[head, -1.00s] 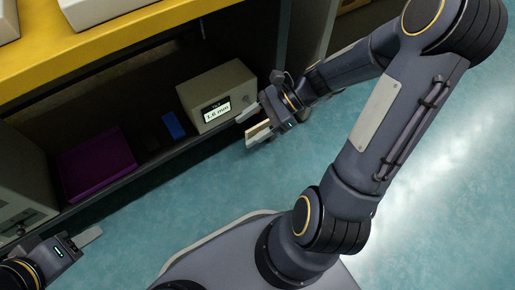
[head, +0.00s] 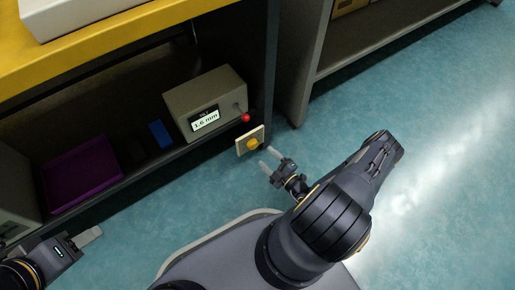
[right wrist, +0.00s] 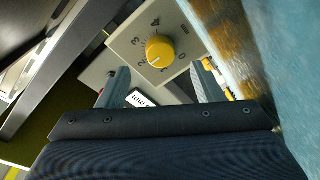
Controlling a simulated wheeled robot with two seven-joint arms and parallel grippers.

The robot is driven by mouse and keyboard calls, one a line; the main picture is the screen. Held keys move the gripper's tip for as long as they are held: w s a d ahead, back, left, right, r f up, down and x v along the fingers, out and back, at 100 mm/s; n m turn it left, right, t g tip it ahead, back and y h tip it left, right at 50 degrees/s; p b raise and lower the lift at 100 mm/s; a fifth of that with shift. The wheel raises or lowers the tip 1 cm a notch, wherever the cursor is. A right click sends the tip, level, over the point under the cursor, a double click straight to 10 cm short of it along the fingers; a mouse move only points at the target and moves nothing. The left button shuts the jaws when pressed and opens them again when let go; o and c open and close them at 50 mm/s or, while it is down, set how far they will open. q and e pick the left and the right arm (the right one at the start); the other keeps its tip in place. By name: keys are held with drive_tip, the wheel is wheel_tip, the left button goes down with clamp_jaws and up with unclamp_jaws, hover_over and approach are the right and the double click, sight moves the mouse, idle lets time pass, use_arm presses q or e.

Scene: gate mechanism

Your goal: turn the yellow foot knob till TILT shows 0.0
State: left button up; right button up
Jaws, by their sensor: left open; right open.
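The yellow foot knob (head: 252,144) sits on a pale plate (head: 241,147) at the bench's lower corner. In the right wrist view the knob (right wrist: 160,51) is round, on a plate (right wrist: 136,26) with numbers around it. The TILT display (head: 205,120) on a grey-beige box reads 1.6 mm. My right gripper (head: 271,160) is open and empty, a short way in front of the knob; its fingers (right wrist: 160,86) stand apart below the knob in the wrist view. My left gripper (head: 80,240) is open at the lower left, far from the knob.
The beige box (head: 232,84) carries a red ball-ended lever (head: 245,118). A purple tray (head: 82,176) and a blue block (head: 159,133) lie on the lower shelf. A bench leg (head: 293,108) stands right of the knob. The floor (head: 440,130) at right is clear.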

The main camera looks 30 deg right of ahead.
sight(255, 146)
drive_tip(key=w, duration=0.2)
drive_tip(key=w+a+b, duration=0.1)
drive_tip(key=w, duration=0.2)
drive_tip(key=shift+w, duration=0.1)
drive_tip(key=shift+w+a+b, duration=0.15)
drive_tip(key=shift+w+b, duration=0.2)
drive_tip(key=shift+w, duration=0.25)
drive_tip(key=shift+r, duration=0.1)
drive_tip(key=c, duration=1)
